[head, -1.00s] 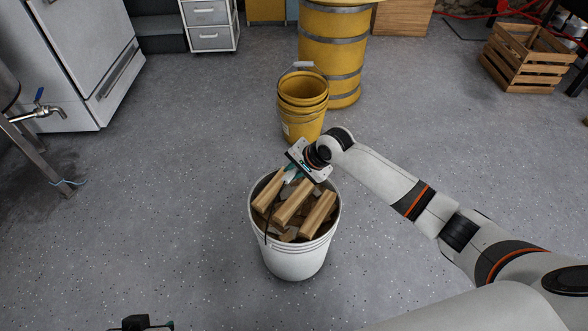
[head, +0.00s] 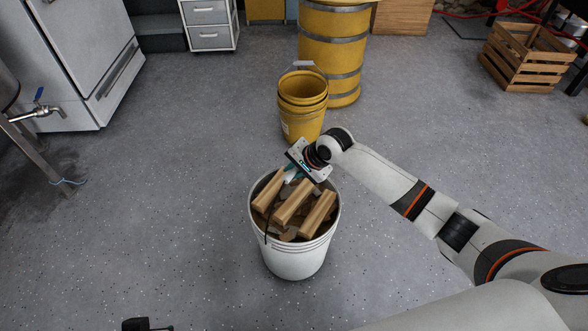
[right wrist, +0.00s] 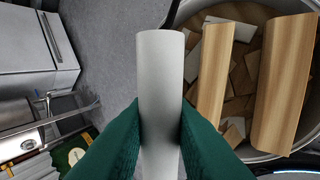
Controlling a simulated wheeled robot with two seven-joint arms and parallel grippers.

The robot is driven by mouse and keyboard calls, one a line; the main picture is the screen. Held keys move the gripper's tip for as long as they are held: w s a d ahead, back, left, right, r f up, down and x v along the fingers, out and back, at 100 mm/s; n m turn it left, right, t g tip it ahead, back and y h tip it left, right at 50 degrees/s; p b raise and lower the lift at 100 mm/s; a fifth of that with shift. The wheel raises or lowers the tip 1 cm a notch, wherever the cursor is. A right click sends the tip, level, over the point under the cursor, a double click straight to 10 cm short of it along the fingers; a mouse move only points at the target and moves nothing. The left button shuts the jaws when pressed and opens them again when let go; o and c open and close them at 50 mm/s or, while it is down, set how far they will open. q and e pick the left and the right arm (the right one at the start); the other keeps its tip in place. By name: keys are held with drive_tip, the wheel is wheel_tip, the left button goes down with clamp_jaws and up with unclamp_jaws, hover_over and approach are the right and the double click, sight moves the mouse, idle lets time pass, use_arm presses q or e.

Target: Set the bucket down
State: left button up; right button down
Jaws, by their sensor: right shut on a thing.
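The white bucket (head: 294,259) stands upright in the middle of the head view, filled with split wood pieces (head: 293,203). My right gripper (head: 292,175) reaches over its far rim. In the right wrist view its green fingers are shut around the white handle grip (right wrist: 160,75), and the bucket's wood shows to the right of it. Whether the bucket's base touches the floor I cannot tell. Only a dark bit of my left gripper (head: 142,325) shows at the bottom edge, so its jaws cannot be judged.
Stacked yellow buckets (head: 302,107) stand just behind the white bucket, with a yellow barrel (head: 332,55) beyond. A wooden crate (head: 527,57) is at the far right. A steel stand with a tap (head: 38,112) is at the left. The grey floor (head: 150,220) around the bucket is clear.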

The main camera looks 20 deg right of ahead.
drive_tip(key=shift+w+f, duration=0.2)
drive_tip(key=shift+f, duration=0.2)
idle(0.8)
